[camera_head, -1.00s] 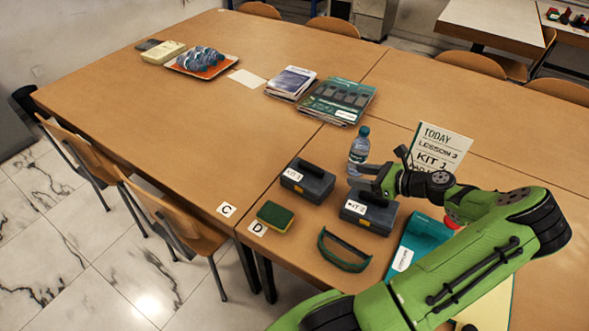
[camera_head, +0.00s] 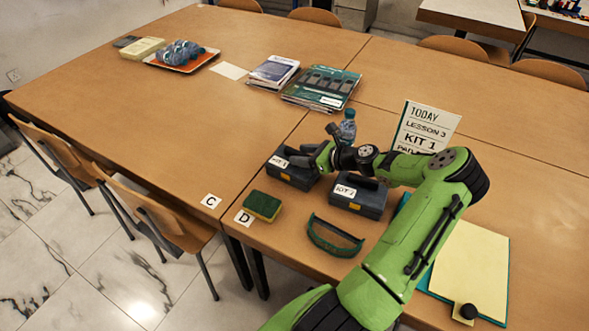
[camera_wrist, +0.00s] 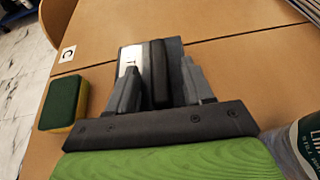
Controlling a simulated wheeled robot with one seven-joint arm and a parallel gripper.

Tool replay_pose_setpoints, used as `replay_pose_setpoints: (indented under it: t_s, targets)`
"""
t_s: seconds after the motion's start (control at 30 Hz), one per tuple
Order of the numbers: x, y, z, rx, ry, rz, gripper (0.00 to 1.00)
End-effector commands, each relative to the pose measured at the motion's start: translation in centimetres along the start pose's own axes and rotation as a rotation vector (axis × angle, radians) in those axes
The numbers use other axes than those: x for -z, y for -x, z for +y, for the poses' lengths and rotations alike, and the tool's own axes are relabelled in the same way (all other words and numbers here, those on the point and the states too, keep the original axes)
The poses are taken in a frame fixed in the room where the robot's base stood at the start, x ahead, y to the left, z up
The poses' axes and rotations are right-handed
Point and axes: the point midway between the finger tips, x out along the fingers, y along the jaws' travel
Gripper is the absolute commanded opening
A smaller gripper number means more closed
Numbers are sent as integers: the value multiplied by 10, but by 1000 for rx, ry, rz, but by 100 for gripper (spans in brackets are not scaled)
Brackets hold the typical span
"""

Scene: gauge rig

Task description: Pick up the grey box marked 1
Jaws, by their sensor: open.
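The grey box marked KIT 1 (camera_head: 288,174) stands on the table, left of a like box marked KIT 2 (camera_head: 357,200). Its white label faces front left and its dark top handle shows. My gripper (camera_head: 307,160) is over the right part of the KIT 1 box and hides some of it. In the wrist view, my gripper (camera_wrist: 159,67) is open, with the box's dark handle (camera_wrist: 159,80) between the two fingers. Whether the fingers touch the handle or are low enough around it, I cannot tell.
A bottle (camera_head: 348,127) stands close behind my gripper. A green and yellow sponge (camera_head: 262,206) lies front left and a green-framed band (camera_head: 334,237) in front. A lesson sign (camera_head: 425,128) stands at right. Magazines (camera_head: 322,88) lie behind.

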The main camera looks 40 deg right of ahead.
Motion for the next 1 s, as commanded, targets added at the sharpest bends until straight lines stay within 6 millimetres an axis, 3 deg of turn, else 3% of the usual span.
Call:
replay_pose_setpoints:
  t_s: [0.1,0.43,1.0]
  targets:
    - [-1,1,0,0,0,0,51]
    - [-1,1,0,0,0,0,0]
    - [-1,1,0,-1,0,0,0]
